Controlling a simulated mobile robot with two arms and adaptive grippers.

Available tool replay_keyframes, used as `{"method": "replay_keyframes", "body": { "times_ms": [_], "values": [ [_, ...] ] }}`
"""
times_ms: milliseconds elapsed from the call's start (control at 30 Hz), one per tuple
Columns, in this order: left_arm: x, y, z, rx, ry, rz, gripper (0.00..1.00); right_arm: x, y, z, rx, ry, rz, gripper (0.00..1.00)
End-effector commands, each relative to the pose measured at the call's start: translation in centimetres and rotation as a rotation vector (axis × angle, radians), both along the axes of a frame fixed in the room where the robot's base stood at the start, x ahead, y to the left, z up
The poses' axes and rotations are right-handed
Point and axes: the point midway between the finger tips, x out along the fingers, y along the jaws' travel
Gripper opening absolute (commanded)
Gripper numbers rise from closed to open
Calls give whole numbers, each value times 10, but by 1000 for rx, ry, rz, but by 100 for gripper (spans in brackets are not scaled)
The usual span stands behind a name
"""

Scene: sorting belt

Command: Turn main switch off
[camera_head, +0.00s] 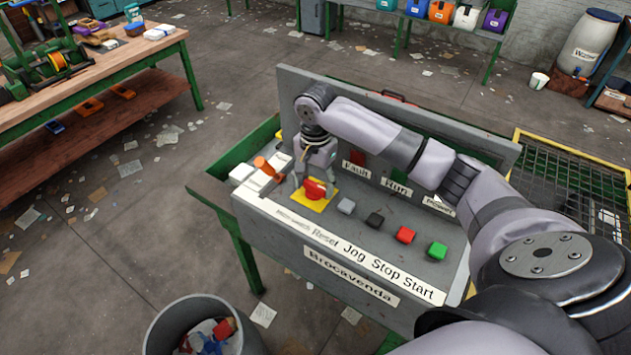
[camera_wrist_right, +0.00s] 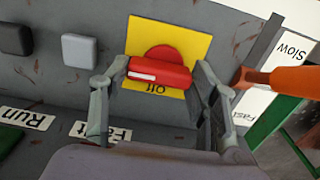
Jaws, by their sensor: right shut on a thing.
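The main switch (camera_head: 314,189) is a red rotary knob on a yellow plate (camera_head: 321,202), at the left of the sloped grey control panel (camera_head: 300,222). In the wrist view the red knob (camera_wrist_right: 160,76) has a white mark at one end of its bar, and the word "Off" shows on the yellow plate (camera_wrist_right: 196,45) beside the bar. My right gripper (camera_head: 313,188) reaches down over the knob; in the wrist view its fingers (camera_wrist_right: 158,85) are shut on the knob's two ends. My left gripper is not in view.
Grey (camera_head: 346,205), black (camera_head: 375,219), red (camera_head: 405,234) and green (camera_head: 437,250) buttons sit right of the switch. An orange lever (camera_head: 264,166) stands close on its left. A grey bin (camera_head: 165,330) stands on the floor in front.

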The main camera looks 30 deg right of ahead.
Motion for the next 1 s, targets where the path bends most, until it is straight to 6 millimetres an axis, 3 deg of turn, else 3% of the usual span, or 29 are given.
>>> {"method": "replay_keyframes", "body": {
  "times_ms": [233,633,1000],
  "values": [
    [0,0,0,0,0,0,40,0,0,0,1,-2,0,27],
    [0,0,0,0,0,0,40,1,0,0,2,-2,88,27],
    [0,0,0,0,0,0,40,1,-1,1,2,-4,393,27]
  ]
}}
